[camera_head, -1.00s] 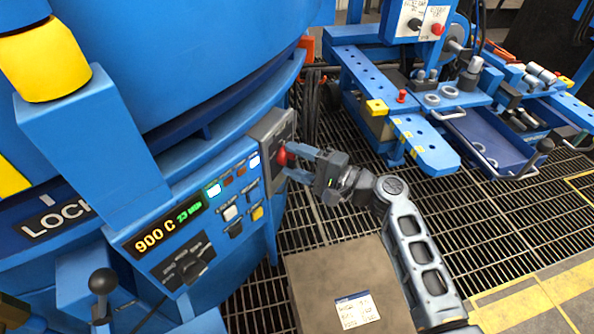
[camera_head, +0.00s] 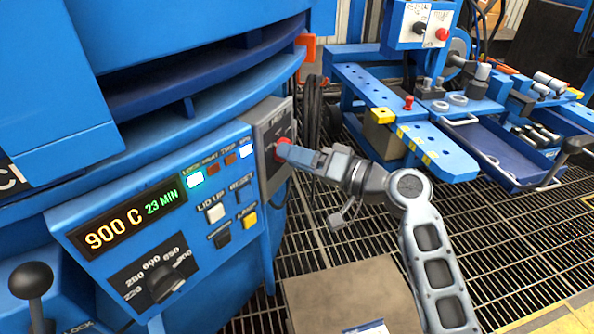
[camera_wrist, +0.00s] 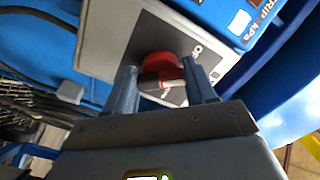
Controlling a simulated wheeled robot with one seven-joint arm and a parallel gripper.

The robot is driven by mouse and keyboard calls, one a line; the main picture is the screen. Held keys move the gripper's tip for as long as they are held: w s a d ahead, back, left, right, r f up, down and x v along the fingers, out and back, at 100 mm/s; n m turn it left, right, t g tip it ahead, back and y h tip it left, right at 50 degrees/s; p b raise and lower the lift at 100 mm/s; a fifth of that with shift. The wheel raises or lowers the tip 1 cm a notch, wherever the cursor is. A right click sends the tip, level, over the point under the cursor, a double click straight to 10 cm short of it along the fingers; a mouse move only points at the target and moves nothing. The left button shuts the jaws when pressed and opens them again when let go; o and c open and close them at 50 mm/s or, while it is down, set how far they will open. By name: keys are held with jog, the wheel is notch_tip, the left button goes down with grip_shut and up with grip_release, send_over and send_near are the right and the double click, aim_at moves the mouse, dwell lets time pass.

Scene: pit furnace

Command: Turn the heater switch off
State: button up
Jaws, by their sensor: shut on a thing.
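The heater switch is a red rotary knob (camera_head: 283,147) on a grey box (camera_head: 266,131) at the right end of the blue control panel. In the wrist view the red knob (camera_wrist: 160,66) sits between my two fingers, on the grey face; a pale bar shows on its side. My gripper (camera_head: 287,153) reaches it from the right and is shut on the knob. In the wrist view my gripper (camera_wrist: 161,76) has one finger on each side of it.
The panel display (camera_head: 133,219) reads 900 C and 23 MIN. Buttons, lamps and a black dial (camera_head: 163,281) lie left of the switch. A blue workbench (camera_head: 430,140) stands at the right. A brown box (camera_head: 352,295) sits on the grated floor below my arm.

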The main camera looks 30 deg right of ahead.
jog(key=shift+f+n+b, duration=0.2)
jog(key=shift+n+b, duration=0.8)
jog(key=shift+b, duration=0.05)
jog(key=shift+r, duration=0.1)
jog(key=o, duration=1)
jog(key=shift+o, duration=0.2)
jog(key=p+v, duration=0.1)
jog(key=v, duration=0.7)
jog(key=shift+w, duration=0.1)
